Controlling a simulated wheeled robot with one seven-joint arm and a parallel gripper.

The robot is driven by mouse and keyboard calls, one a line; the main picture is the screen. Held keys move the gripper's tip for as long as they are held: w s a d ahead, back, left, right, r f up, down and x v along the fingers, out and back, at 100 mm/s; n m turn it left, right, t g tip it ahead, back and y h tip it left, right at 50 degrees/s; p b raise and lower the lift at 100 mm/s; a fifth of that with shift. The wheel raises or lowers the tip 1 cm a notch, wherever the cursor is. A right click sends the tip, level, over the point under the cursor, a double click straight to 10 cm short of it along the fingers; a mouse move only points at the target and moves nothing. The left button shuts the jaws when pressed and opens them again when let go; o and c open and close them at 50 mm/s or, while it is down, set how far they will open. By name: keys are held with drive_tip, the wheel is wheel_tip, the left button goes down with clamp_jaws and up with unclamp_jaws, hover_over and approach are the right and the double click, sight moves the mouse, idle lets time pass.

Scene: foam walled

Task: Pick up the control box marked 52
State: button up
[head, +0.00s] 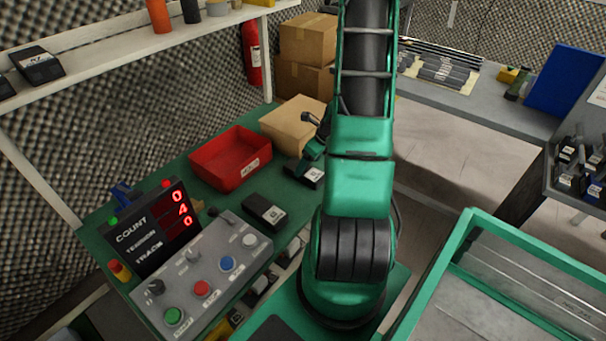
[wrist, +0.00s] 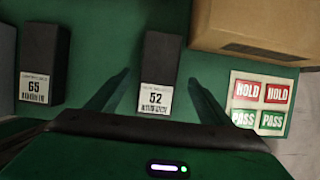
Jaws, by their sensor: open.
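The control box marked 52 (wrist: 160,62) is a black block with a white label in the wrist view. It lies on the green bench top between my two open fingers, its label end nearest to my gripper (wrist: 158,95). The fingers stand apart from its sides. In the head view a black box with a white label (head: 304,173) lies beside my gripper (head: 314,150), partly hidden by my arm; its number is too small to read. Another black box, marked 65 (wrist: 44,65), lies to the left in the wrist view.
A cardboard box (wrist: 260,28) stands close to the right of box 52, with a HOLD and PASS label sheet (wrist: 260,103) below it. A red bin (head: 231,158) stands on the green bench. A control panel (head: 203,272) and COUNT display (head: 155,228) stand at its near left.

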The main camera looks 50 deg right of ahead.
sight(304, 173)
drive_tip(key=shift+x, duration=2.35)
drive_tip(key=shift+a, duration=0.1)
drive_tip(key=c, duration=1.4)
